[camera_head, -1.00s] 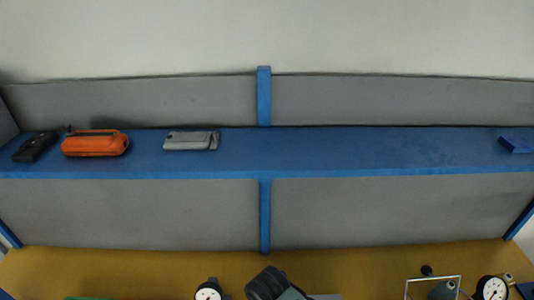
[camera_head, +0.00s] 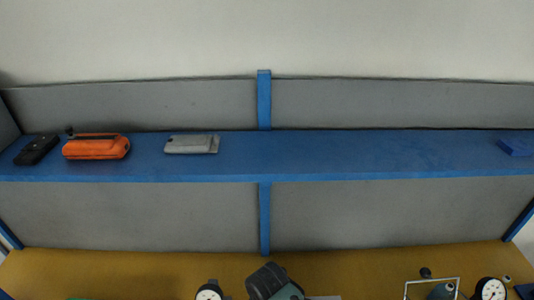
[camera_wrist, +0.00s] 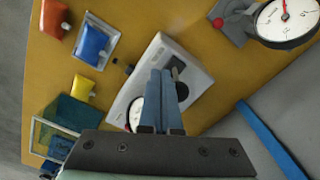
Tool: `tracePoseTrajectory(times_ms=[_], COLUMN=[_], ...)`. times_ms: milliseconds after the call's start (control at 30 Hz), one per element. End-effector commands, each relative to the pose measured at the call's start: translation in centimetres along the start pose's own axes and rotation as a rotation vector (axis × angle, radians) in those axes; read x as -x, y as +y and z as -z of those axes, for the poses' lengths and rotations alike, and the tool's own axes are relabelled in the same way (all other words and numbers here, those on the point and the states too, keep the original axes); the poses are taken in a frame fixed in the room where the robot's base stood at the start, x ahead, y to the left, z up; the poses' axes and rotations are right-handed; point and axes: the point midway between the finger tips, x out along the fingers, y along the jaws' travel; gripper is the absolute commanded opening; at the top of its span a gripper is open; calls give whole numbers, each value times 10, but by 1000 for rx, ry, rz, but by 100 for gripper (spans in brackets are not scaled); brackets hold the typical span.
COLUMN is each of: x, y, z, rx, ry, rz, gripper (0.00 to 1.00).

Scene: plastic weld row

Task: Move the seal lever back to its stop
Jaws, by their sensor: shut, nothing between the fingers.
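In the wrist view a white sealing device (camera_wrist: 192,62) lies tilted across the middle, with a dark slot or lever part (camera_wrist: 180,84) on its top and a small round dial (camera_wrist: 136,112) at its lower end. A small black knob (camera_wrist: 129,69) sits at its left edge. I cannot tell for sure which dark part is the seal lever. My gripper (camera_wrist: 161,74) is shut and empty, its blue-grey fingers over the device beside the dark part. The fingers hide part of the device, and contact cannot be judged.
A large dial gauge (camera_wrist: 287,20) and a red knob (camera_wrist: 218,22) are at upper right. Yellow (camera_wrist: 85,88), blue (camera_wrist: 91,42) and red (camera_wrist: 55,18) items lie left. The blue shelf (camera_head: 340,156) holds an orange case (camera_head: 96,148).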

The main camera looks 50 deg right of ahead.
Motion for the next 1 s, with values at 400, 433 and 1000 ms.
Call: tracePoseTrajectory(times_ms=[400, 433, 1000], x=[-1, -1, -2], y=[-4, -4, -12], z=[3, 3, 6], rx=[1, 1, 1], ry=[0, -1, 0], rz=[-1, -1, -1], gripper=[0, 0, 0])
